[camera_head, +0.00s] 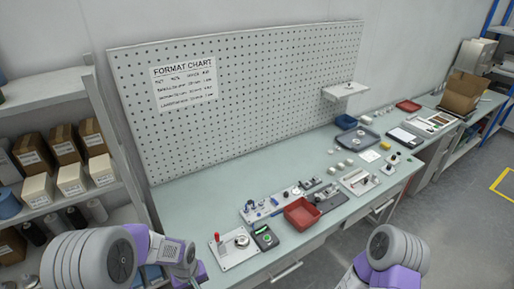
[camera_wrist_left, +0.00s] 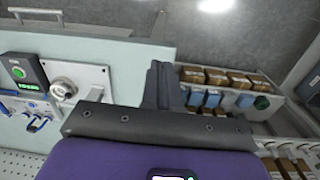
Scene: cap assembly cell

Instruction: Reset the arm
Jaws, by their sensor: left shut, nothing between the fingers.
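My left arm (camera_head: 150,249) comes in at the lower left of the head view, over the front left end of the bench. My left gripper (camera_wrist_left: 158,76) shows in the left wrist view with its dark fingers together and nothing between them. It points past the bench edge, with the grey floor behind it. My right arm (camera_head: 390,257) shows at the bottom of the head view, but its gripper is out of the picture.
A shelf with boxes (camera_head: 66,147) stands left. The pegboard (camera_head: 270,85) rises behind.

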